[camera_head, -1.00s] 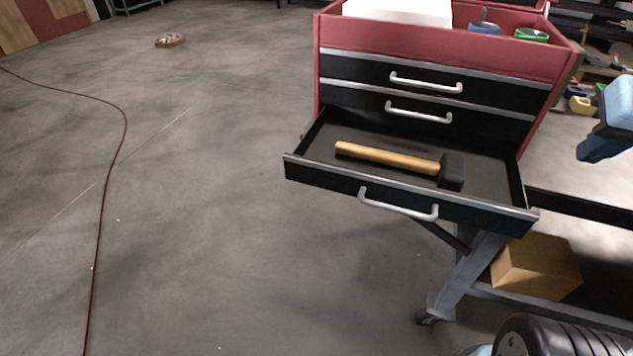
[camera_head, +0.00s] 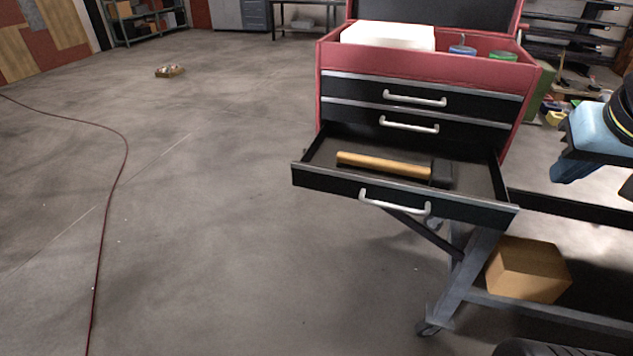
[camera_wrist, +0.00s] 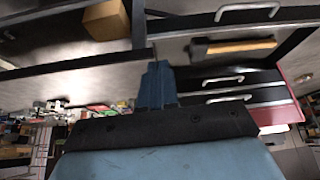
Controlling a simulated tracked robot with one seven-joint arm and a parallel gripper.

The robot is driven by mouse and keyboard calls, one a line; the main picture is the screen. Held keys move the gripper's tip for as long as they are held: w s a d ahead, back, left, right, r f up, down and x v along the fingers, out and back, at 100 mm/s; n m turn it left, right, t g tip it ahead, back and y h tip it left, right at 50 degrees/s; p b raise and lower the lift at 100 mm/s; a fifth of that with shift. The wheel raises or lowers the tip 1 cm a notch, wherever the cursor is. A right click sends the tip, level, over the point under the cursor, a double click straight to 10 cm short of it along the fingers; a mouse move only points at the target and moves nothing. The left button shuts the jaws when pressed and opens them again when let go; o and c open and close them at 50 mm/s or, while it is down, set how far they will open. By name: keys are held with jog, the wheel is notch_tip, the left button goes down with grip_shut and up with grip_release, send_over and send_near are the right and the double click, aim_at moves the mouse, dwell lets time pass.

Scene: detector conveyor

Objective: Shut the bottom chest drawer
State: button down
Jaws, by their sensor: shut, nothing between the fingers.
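The red chest (camera_head: 420,58) has its bottom drawer (camera_head: 400,197) pulled well out, with a white bar handle (camera_head: 394,203) on its black front. A mallet (camera_head: 385,165) with a wooden handle and dark head lies inside it. The two drawers above are closed. In the wrist view the open drawer (camera_wrist: 190,50) and the mallet (camera_wrist: 235,47) show upside down at the upper right. My gripper (camera_wrist: 158,84) is shut and empty, its blue fingers together, apart from the drawer.
A cardboard box (camera_head: 528,269) sits on the low shelf of the grey stand (camera_head: 462,285) under the chest. A white block and tins stand in the chest's top tray.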

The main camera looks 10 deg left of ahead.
jog(key=n+t+h, duration=0.1)
jog(key=n+t, duration=1.1)
jog(key=n, duration=2.3)
send_near(311, 180)
jog(key=w, duration=0.6)
jog(key=shift+w+d+f, duration=0.2)
jog(key=shift+w, duration=0.2)
